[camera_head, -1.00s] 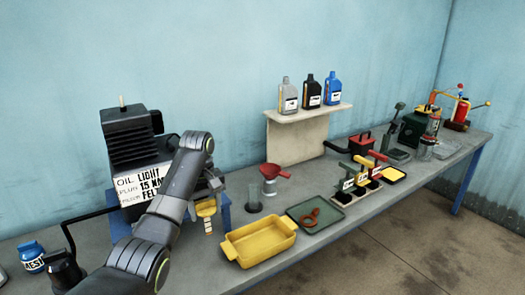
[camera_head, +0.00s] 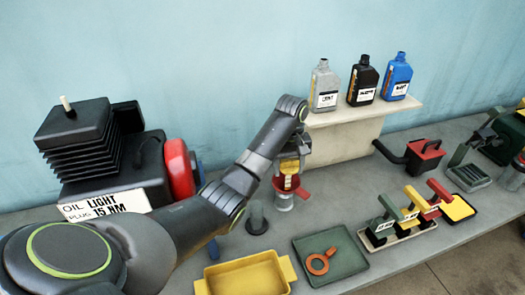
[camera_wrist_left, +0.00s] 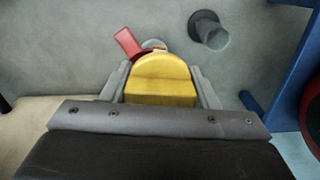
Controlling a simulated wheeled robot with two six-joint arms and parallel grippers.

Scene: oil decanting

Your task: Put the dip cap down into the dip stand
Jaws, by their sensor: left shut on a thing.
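The yellow dip cap (camera_wrist_left: 163,82) is held between the fingers of my left gripper (camera_wrist_left: 162,95). In the head view, my left gripper (camera_head: 290,168) holds the yellow cap (camera_head: 288,183) in front of or above the red funnel (camera_head: 303,193), partly covering it. A dark grey upright tube on a round base, seemingly the dip stand (camera_head: 257,219), stands on the bench to the left of the gripper. It also shows in the left wrist view (camera_wrist_left: 209,30), beyond the cap to the right and apart from it. My right gripper is out of view.
A yellow tray (camera_head: 245,277) and a green tray (camera_head: 331,256) with an orange ring (camera_head: 320,263) lie at the front. The engine (camera_head: 85,150) stands at left. A shelf (camera_head: 360,115) with several bottles is behind. A rack of coloured handles (camera_head: 400,236) is at right.

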